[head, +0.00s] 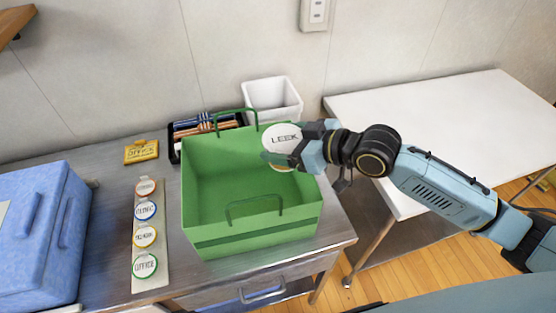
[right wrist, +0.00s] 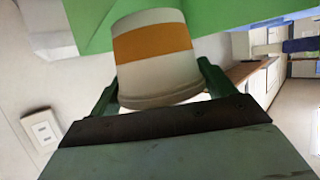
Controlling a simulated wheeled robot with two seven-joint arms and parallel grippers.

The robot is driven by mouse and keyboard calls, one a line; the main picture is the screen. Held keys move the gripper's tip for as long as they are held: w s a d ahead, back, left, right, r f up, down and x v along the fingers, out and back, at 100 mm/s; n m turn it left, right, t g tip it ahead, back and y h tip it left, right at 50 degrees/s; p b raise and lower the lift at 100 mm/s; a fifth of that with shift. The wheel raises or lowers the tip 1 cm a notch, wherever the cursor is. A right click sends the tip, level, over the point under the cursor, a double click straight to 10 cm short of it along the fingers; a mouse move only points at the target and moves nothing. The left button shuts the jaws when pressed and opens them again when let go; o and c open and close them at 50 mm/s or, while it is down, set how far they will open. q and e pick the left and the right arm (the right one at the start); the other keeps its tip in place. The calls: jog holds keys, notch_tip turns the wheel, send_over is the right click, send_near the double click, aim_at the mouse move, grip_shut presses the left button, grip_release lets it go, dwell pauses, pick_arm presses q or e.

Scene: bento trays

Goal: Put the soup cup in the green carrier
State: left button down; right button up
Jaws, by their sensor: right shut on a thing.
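The soup cup, with a round white lid reading "LEEK" (head: 283,137), is held over the right back part of the green carrier (head: 205,224). In the right wrist view the cup (right wrist: 152,62) is white with an orange band. My right gripper (head: 292,152) is shut on the cup, with a finger on each side of it. The carrier is an open green box with two wire handles, and the inside that shows is empty. The cup overlaps the carrier's rim in the head view; how high it is above the rim I cannot tell. My left gripper is out of view.
A blue box (head: 38,235) stands at the left. A strip with several labelled round lids (head: 150,277) lies beside the carrier. A white table (head: 450,120) is at right.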

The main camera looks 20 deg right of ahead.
jog(key=shift+w+f, duration=0.1)
jog(key=shift+f, duration=0.6)
notch_tip(320, 180, down, 2)
jog(key=shift+f, duration=0.5)
jog(key=shift+w, duration=0.1)
jog(key=shift+f+b, duration=0.45)
jog(key=shift+f, duration=0.25)
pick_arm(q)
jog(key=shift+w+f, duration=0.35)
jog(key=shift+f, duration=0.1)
pick_arm(e)
jog(key=o, duration=1)
jog(key=shift+s+f, duration=0.2)
jog(key=shift+s, duration=0.05)
